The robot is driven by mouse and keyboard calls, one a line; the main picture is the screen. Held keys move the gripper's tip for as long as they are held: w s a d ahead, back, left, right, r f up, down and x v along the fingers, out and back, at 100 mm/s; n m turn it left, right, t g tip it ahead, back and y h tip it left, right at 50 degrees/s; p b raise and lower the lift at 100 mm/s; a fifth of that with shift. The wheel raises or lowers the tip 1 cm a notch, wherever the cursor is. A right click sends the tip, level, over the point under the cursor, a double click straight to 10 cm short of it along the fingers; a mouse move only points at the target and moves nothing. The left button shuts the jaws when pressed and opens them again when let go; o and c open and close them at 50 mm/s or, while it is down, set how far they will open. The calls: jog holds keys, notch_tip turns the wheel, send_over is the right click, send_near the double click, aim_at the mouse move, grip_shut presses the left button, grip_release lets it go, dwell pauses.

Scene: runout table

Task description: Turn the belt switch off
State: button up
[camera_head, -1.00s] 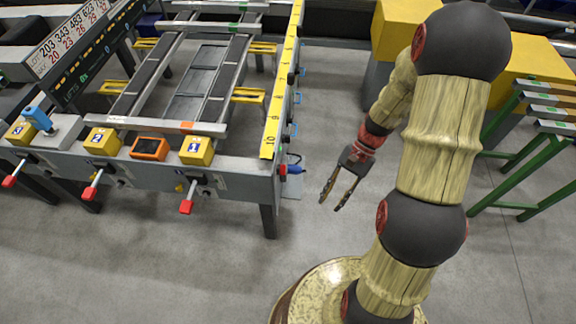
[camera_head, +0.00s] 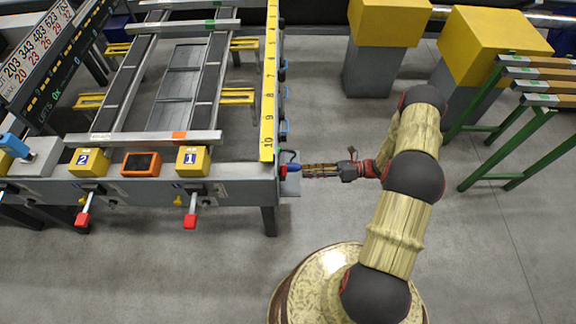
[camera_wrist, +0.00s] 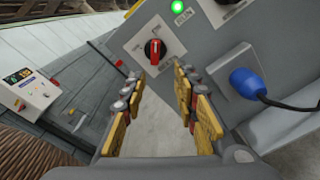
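The belt switch (camera_wrist: 153,50) is a red rotary knob on a pale square plate, on the grey end face of the runout table. Its red grip stands nearly upright in the wrist view; the small lettering around it is too small to read. A green lamp (camera_wrist: 177,7) marked RUN is lit above it. In the head view a small red spot, likely the switch (camera_head: 283,170), shows on the table's right end. My gripper (camera_wrist: 158,80) is open and empty, its yellow fingers either side of the knob's line, apart from it. My gripper (camera_head: 305,170) points left at the table end.
A blue plug (camera_wrist: 245,82) with a black cable sits right of the switch, close to my right finger. The table's front has red-handled levers (camera_head: 190,220) and yellow numbered blocks (camera_head: 192,160). Green-legged racks (camera_head: 510,130) stand at the right. Floor in front is clear.

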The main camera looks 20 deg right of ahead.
aim_at(283, 170)
jog(key=w+a+r+m+b, duration=0.1)
jog(key=w+a, duration=0.2)
jog(key=a, duration=0.4)
jog(key=shift+r+m+t, duration=0.3)
jog(key=shift+t, duration=0.1)
jog(key=shift+a, duration=0.1)
jog(key=shift+c, duration=0.3)
grip_shut()
